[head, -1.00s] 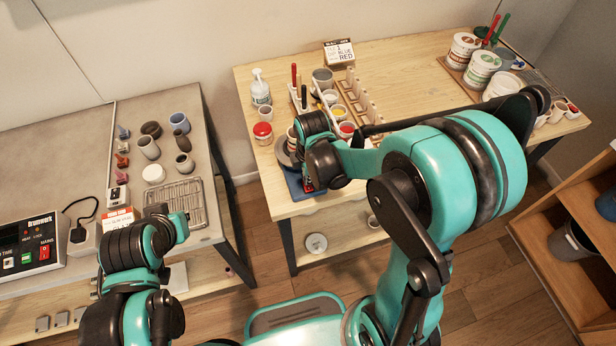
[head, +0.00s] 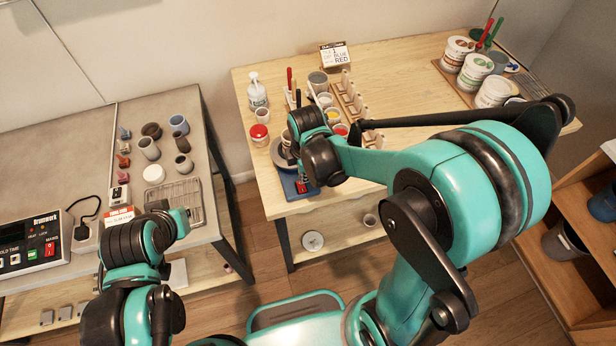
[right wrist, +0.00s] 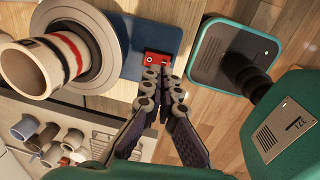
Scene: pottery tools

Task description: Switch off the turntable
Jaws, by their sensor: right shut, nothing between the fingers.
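The turntable (head: 281,153) stands at the front left corner of the wooden table, a grey disc on a blue base (right wrist: 130,35). A striped clay cup (right wrist: 45,66) stands on the disc. A small red switch box (right wrist: 158,59) sits on the blue base near its edge; it also shows in the head view (head: 301,187). My right gripper (right wrist: 160,76) is shut and empty, with its fingertips right at the switch box. Whether they touch it I cannot tell. In the head view my right wrist hides the fingers. My left gripper's fingers do not show.
A red-lidded jar (head: 259,134), a pump bottle (head: 257,91) and paint cups stand close behind the turntable. A wooden rack (head: 351,96) is to their right. The grey bench (head: 70,150) on the left holds clay pots and a control box (head: 32,245). A floor gap separates the tables.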

